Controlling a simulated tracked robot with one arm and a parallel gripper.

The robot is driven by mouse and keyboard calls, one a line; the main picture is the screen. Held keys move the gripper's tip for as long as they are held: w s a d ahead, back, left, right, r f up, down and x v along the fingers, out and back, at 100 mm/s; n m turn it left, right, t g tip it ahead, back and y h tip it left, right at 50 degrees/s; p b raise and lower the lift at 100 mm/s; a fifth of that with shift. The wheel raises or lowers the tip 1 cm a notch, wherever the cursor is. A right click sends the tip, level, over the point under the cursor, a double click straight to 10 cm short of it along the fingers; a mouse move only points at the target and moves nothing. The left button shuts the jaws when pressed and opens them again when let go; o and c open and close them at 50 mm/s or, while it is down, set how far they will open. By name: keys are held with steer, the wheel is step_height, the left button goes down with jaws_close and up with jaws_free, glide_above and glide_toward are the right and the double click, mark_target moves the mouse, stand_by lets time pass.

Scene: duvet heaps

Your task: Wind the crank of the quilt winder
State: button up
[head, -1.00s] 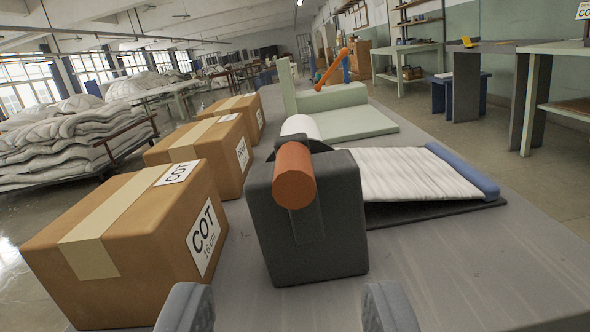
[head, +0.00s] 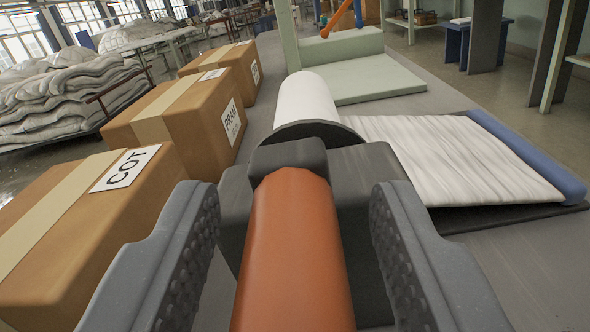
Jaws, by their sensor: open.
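The quilt winder has a dark grey housing (head: 365,225) with an orange crank handle (head: 293,250) pointing towards me. A white roll (head: 305,100) with a dark end disc sits behind the housing. A white quilt (head: 450,155) lies flat to the right of the roll, with a blue bar (head: 530,160) along its far right edge. My gripper (head: 298,262) is open, with one textured finger on each side of the orange handle. A gap shows between the handle and each finger. The lower end of the handle runs out of the picture.
Cardboard boxes (head: 70,225) labelled COT and PRAM stand in a row at the left. A pale green stand (head: 365,85) with an orange lever (head: 342,18) is behind the winder. The grey tabletop (head: 525,265) is clear at the lower right.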

steer(key=shift+w, duration=0.25)
jaws_close()
steer(key=shift+a+r+n+p, duration=0.1)
steer(key=shift+a+n+p, duration=0.15)
steer(key=shift+p, duration=0.5)
